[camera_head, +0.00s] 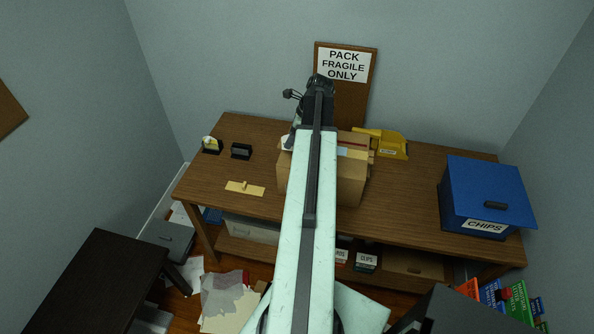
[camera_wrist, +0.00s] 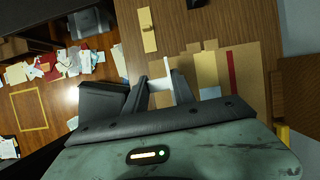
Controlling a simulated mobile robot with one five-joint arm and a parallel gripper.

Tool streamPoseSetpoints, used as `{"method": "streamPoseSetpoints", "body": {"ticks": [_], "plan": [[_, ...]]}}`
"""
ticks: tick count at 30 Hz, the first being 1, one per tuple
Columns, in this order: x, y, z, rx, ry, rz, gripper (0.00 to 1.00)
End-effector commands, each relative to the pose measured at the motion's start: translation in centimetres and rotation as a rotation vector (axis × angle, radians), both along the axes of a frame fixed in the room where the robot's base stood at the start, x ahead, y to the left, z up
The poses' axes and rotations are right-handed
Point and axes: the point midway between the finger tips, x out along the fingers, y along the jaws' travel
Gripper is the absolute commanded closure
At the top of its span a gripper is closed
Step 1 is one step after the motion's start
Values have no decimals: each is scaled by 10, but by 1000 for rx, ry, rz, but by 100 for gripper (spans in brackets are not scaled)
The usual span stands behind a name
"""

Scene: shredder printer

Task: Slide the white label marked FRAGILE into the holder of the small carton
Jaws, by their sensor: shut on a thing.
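In the wrist view my gripper (camera_wrist: 162,84) is shut on a thin white piece (camera_wrist: 159,85), apparently the label; no lettering on it is readable. In the head view a bit of white (camera_head: 287,142) shows beside my arm, at the left of the brown carton (camera_head: 350,185) on the desk. My arm hides much of this carton and the fingers. In the wrist view the carton (camera_wrist: 250,85) lies just right of the fingers, with a red strip and a pale blue patch on top. I cannot make out its holder or whether the white piece touches it.
A wooden piece with a knob (camera_head: 244,188) and two small black stands (camera_head: 212,145) (camera_head: 241,151) are on the left of the desk (camera_head: 415,195). A yellow bin (camera_head: 393,146) stands behind the carton. A blue CHIPS box (camera_head: 485,195) stands at right. Bare desk lies between.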

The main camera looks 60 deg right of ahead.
Motion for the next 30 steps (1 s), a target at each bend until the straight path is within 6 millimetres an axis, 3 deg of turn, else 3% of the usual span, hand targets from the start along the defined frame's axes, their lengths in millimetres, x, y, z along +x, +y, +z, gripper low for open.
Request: {"method": "streamPoseSetpoints", "body": {"ticks": [1, 11, 18, 30], "plan": [[-6, 14, -18, 0, 0, 9, 93], [-25, 59, -55, 0, -2, 48, 93], [-48, 42, -75, 0, 0, -30, 93], [-54, 39, -73, -3, 0, -42, 93]]}}
